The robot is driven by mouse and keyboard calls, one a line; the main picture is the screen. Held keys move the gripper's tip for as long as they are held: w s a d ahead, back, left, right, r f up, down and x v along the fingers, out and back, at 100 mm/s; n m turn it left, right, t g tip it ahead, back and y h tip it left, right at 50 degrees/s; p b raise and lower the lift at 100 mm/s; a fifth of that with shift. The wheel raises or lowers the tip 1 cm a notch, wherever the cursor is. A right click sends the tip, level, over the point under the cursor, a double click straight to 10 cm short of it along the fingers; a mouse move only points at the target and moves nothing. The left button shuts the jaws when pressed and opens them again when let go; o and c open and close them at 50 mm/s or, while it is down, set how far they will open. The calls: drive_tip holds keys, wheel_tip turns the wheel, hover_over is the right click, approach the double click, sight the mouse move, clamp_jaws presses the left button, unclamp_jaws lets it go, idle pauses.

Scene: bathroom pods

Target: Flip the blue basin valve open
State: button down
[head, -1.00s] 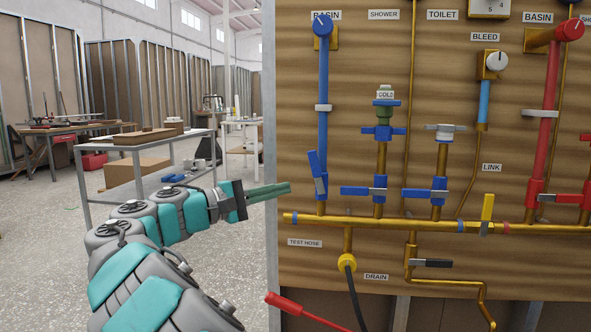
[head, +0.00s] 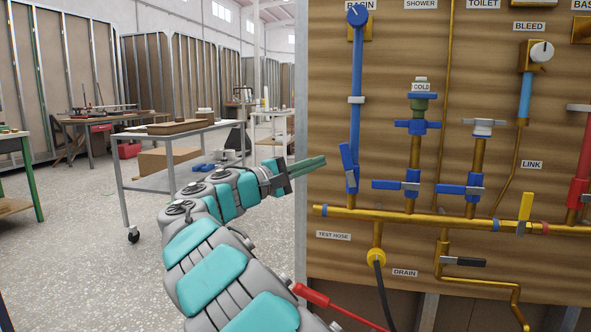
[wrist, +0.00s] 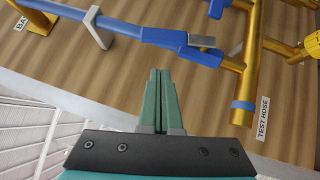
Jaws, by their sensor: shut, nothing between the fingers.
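The blue basin valve has a blue lever handle (head: 347,164) low on the blue vertical pipe (head: 356,100) under the BASIN label. The lever stands nearly along the pipe, tilted a little with its top to the left. My gripper (head: 323,160) is shut and empty, its green fingers pointing right toward the lever, just left of it in the picture. In the wrist view the shut fingers (wrist: 160,75) point up toward the blue lever (wrist: 165,37), with a gap between them. Whether they touch cannot be seen in the head view, but the wrist view shows them apart.
Other blue levers (head: 387,185) sit to the right on the brass manifold (head: 410,217). A yellow lever (head: 526,206), a black drain lever (head: 471,262) and a red-handled tool (head: 312,295) are near. A grey cart (head: 150,180) stands left on open floor.

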sight(348, 166)
drive_tip(key=shift+s+d+r, duration=0.25)
drive_tip(key=shift+s+d, duration=0.1)
drive_tip(key=shift+d, duration=0.35)
drive_tip(key=shift+s+d+r, duration=0.2)
drive_tip(key=shift+s+d, duration=0.1)
drive_tip(key=shift+d, duration=0.35)
drive_tip(key=shift+s+d+r+m+g+y+p, duration=0.25)
drive_tip(key=shift+d+r+m+g+y+p, duration=0.5)
drive_tip(key=shift+m, duration=0.45)
drive_tip(key=shift+f, duration=0.1)
